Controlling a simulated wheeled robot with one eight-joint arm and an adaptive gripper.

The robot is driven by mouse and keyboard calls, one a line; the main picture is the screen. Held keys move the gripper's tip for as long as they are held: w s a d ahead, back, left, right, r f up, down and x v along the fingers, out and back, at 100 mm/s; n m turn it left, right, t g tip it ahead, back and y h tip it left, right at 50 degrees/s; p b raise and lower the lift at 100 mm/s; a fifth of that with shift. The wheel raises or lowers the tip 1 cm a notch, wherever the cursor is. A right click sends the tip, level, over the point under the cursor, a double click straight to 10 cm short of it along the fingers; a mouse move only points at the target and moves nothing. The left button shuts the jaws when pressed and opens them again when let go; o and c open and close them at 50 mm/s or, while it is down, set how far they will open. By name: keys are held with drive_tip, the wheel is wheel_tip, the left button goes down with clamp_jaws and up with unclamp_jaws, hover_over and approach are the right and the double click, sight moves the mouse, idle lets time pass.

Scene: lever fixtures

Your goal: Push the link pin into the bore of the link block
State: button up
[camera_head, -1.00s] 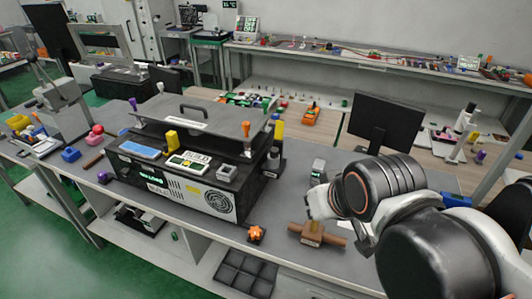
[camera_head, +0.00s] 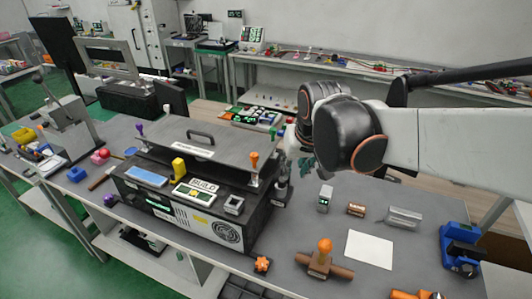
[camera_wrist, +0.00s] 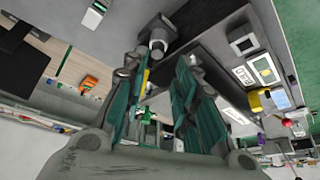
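A brown block with a horizontal brown bar (camera_head: 341,271), which looks like the link block, lies on the grey bench near the front. An orange-knobbed pin (camera_head: 325,245) stands upright in or on its top; I cannot tell how deep it sits. A small label is on the block's front. My gripper (camera_head: 305,165) is raised above and behind the block, well apart from it. In the wrist view its teal fingers (camera_wrist: 160,85) are spread with nothing between them. The block and pin are not recognisable in the wrist view.
A large black machine (camera_head: 190,205) with levers stands left of the block. A dark post (camera_wrist: 160,35) stands near my fingers in the wrist view. A grey box (camera_head: 325,198), a white sheet (camera_head: 370,249) and a blue clamp (camera_head: 461,248) lie right of the machine.

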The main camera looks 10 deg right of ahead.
drive_tip(key=w, duration=0.4)
drive_tip(key=b, duration=0.2)
hover_over(283, 180)
drive_tip(key=s, duration=0.2)
wheel_tip(283, 180, down, 8)
drive_tip(key=shift+a+f, duration=0.1)
drive_tip(key=shift+f, duration=0.05)
drive_tip(key=b+x, duration=0.1)
drive_tip(key=x, duration=0.4)
drive_tip(key=shift+s+f+b, duration=0.1)
drive_tip(key=shift+f+b, duration=0.1)
drive_tip(key=shift+b, duration=0.15)
drive_tip(key=shift+r, duration=0.1)
clamp_jaws()
